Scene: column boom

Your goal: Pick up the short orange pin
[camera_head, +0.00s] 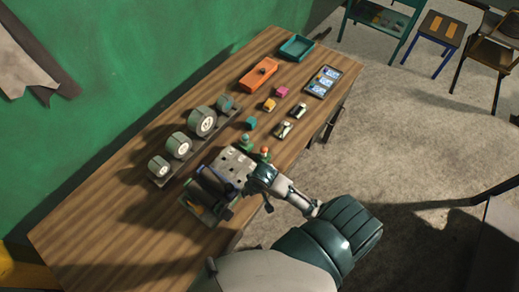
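A small orange-topped piece (265,150), which may be the short orange pin, stands just behind my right wrist; its lower part looks green. A pale board with holes (233,163) lies to its left on the wooden table (120,220). My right arm reaches in from the lower right. Its dark gripper (217,186) hangs over the near edge of the table, beside the pale board and left of the orange-topped piece. The fingers are dark and blurred, so I cannot tell whether they hold anything. My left gripper is not in view.
A green-edged tray (198,211) lies partly hidden under the gripper. Grey rollers (203,121) stand in a rack along the left. Toy cars (282,130), small blocks, an orange box (258,74) and a teal tray (297,47) lie farther back. The table's left end is clear.

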